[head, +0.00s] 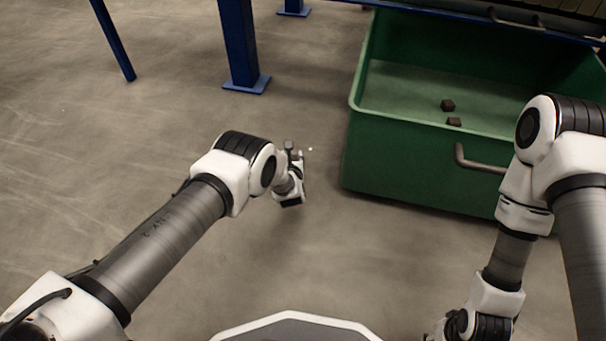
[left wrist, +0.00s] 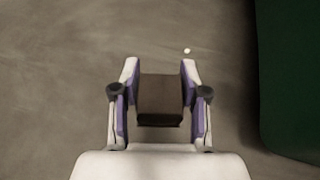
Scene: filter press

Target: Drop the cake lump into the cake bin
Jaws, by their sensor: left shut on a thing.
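The cake lump (left wrist: 160,97) is a dark brown block between the fingers of my left gripper (left wrist: 160,80) in the left wrist view. My left gripper is shut on it. In the head view my left gripper (head: 294,160) is out over the floor, to the left of the cake bin; the lump is hard to make out there. The cake bin (head: 420,172) is a green open-topped box with a grey handle. Its dark green side (left wrist: 292,75) shows at the right of the left wrist view. My right arm reaches down at the right; its fingers are not clearly visible.
Two dark lumps (head: 447,105) lie inside the bin. A blue post (head: 238,45) with a foot plate stands left of the bin, and a blue beam crosses above its back. A small pale speck (left wrist: 187,51) shows near my left gripper.

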